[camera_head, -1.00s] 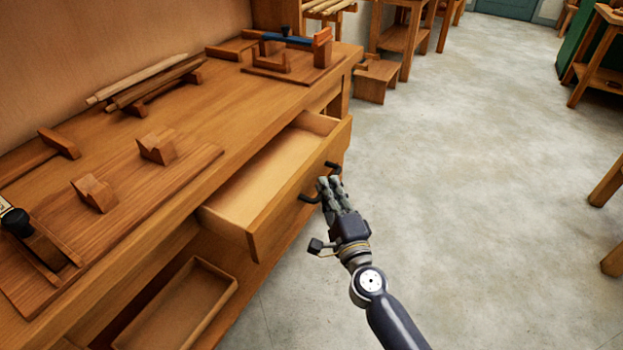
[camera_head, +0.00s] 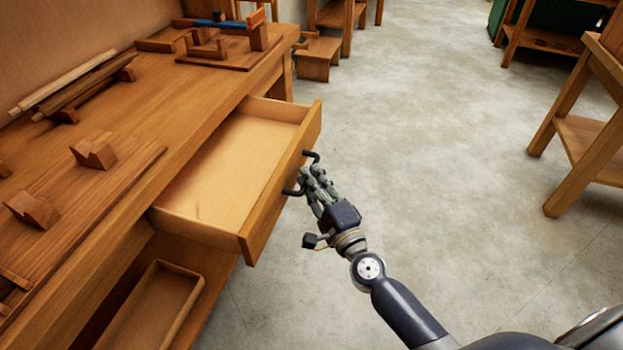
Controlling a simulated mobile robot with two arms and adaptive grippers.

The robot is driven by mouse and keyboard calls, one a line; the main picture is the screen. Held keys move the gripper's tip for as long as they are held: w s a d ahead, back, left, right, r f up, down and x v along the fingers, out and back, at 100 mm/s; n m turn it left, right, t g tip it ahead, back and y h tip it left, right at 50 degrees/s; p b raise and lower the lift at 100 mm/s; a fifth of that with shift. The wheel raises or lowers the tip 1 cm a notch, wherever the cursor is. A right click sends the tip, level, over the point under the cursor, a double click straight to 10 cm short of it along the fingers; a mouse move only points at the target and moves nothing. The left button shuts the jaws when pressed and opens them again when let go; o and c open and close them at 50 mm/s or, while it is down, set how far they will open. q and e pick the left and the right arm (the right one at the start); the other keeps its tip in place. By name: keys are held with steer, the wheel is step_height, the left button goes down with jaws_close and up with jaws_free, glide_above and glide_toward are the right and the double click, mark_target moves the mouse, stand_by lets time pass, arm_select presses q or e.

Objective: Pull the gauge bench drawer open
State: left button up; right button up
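The gauge bench drawer (camera_head: 232,170) stands well out from the front of the wooden bench (camera_head: 185,95), and its inside looks empty. A dark handle (camera_head: 290,191) is on its front panel, partly hidden by my gripper. My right gripper (camera_head: 306,182) is at the handle, with its fingers around or against the bar. The fingers look closed on it, though the contact is partly hidden. My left gripper is not in view.
An open wooden tray (camera_head: 190,312) sits on the shelf below the drawer. Wooden blocks (camera_head: 93,150) and sticks (camera_head: 75,82) lie on the bench top. A small step stool (camera_head: 318,58) stands beyond the bench. A wooden stand (camera_head: 590,140) is at right. The floor between is clear.

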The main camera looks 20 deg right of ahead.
steer(key=shift+o, duration=0.2)
steer(key=s+d+f, duration=0.1)
steer(key=s, duration=1)
steer(key=shift+s+d+f, duration=0.3)
steer(key=shift+s+d, duration=0.05)
